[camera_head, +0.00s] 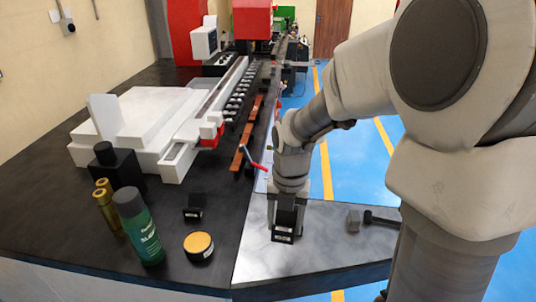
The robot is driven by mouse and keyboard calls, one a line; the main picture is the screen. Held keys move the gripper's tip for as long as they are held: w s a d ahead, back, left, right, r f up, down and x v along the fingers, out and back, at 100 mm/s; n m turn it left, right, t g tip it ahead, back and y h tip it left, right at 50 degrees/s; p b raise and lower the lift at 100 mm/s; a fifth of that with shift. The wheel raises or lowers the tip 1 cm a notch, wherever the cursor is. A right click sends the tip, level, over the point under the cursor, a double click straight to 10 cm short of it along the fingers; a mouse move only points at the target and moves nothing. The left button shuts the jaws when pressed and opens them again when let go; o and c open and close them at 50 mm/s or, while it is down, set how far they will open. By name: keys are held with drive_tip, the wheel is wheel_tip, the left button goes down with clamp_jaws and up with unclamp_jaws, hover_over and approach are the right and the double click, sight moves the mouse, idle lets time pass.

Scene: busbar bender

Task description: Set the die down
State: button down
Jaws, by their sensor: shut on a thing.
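My gripper (287,208) points down over the light metal plate (255,253) at the front of the bench. It is shut on a dark block, the die (283,236), which has pale markings on its near face. The die is upright at the plate; I cannot tell whether its underside touches. The fingers are partly hidden by the die and the wrist.
A small grey block (353,220) and a dark tool (380,219) lie right. A white machine (135,125) stands behind.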

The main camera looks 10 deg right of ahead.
sight(278, 217)
drive_tip(key=m, duration=0.2)
drive_tip(key=w+m, duration=0.1)
drive_tip(key=m, duration=0.1)
drive_tip(key=shift+f, duration=0.25)
drive_tip(key=m, duration=0.3)
drive_tip(key=w+m, duration=0.1)
drive_tip(key=shift+a+f, duration=0.1)
drive_tip(key=shift+f, duration=0.2)
drive_tip(key=m, duration=0.2)
drive_tip(key=w+m, duration=0.1)
drive_tip(key=m, duration=0.2)
drive_tip(key=f+m, duration=0.1)
drive_tip(key=m, duration=0.1)
drive_tip(key=shift+w+a+m, duration=0.1)
drive_tip(key=shift+w+m, duration=0.1)
drive_tip(key=shift+m, duration=0.1)
drive_tip(key=m, duration=0.3)
drive_tip(key=f+m, duration=0.1)
drive_tip(key=shift+w, duration=0.4)
drive_tip(key=m, duration=0.3)
drive_tip(key=w+f+m, duration=0.1)
drive_tip(key=m, duration=0.3)
drive_tip(key=w+m, duration=0.1)
drive_tip(key=m, duration=0.2)
drive_tip(key=shift+a+f+m+h, duration=0.25)
drive_tip(key=shift+f+m+h, duration=0.05)
drive_tip(key=shift+f+h, duration=0.1)
drive_tip(key=shift+m, duration=0.3)
drive_tip(key=shift+a, duration=0.1)
drive_tip(key=shift+s, duration=0.1)
